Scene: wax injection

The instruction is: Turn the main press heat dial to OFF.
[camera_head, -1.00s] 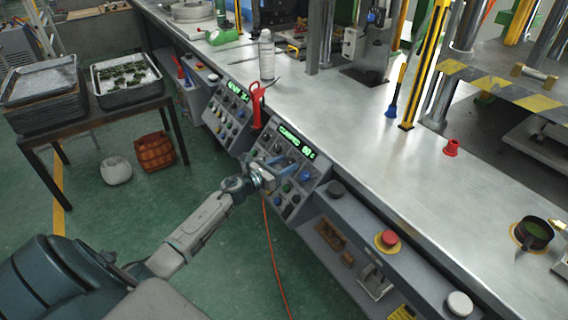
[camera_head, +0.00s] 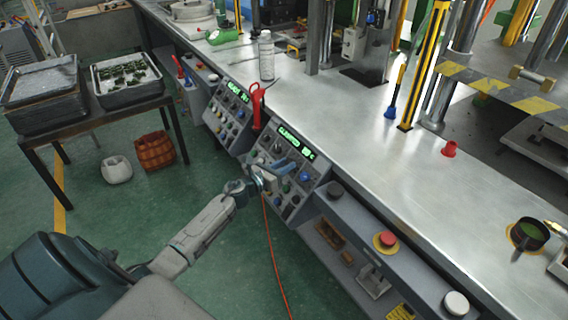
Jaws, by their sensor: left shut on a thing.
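The dial's marking and pointer are too small to read. A second panel (camera_head: 230,112) with a green display and knobs sits further left. My right gripper is not in view.
A red-handled tool (camera_head: 257,105) stands between the panels. An orange cable (camera_head: 276,262) hangs below. The floor in front is clear.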

